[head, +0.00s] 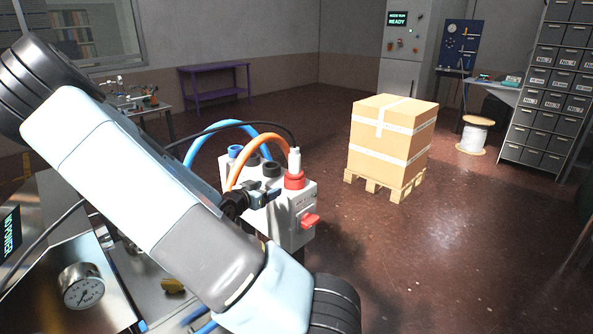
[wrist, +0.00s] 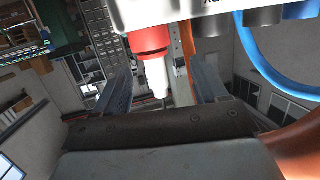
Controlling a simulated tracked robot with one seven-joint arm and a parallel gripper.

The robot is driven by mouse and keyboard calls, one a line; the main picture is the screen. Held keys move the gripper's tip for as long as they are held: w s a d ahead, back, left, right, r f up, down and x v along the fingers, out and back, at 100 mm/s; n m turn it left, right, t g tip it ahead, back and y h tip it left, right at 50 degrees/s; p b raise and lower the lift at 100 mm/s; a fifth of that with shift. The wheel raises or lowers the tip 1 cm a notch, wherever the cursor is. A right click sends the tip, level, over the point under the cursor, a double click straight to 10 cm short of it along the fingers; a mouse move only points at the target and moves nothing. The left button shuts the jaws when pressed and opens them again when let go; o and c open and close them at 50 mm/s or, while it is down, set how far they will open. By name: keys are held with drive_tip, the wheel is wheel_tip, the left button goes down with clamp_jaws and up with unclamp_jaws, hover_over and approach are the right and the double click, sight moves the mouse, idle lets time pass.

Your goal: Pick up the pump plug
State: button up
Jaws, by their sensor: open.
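A white plug with a red collar, which I take to be the pump plug (head: 295,162), stands upright on top of a white connector box (head: 296,232). In the wrist view the plug (wrist: 154,75) hangs upside down from the box (wrist: 200,8), between my two fingers. My gripper (head: 266,194) is beside the box top in the head view, below and left of the plug. In the wrist view my gripper (wrist: 160,82) is open, with a gap on both sides of the plug. I cannot tell how deep the plug is between the fingers.
An orange hose (head: 250,143), a blue hose (head: 207,130) and a black cable arch close to the plug. A red lever (head: 310,220) sticks out from the box front. A pallet with a carton (head: 390,140) stands behind on clear floor.

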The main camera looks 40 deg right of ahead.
sight(291, 167)
drive_tip(key=d+r+h, duration=0.1)
drive_tip(key=d, duration=0.3)
drive_tip(key=w+d+r+h, duration=0.1)
drive_tip(key=d, duration=0.4)
drive_tip(key=w+d+r, duration=0.1)
drive_tip(key=d, duration=0.4)
drive_tip(key=shift+w+d+g+h, duration=0.15)
drive_tip(key=shift+d+g+h, duration=0.15)
drive_tip(key=shift+h, duration=0.1)
drive_tip(key=c, duration=1.2)
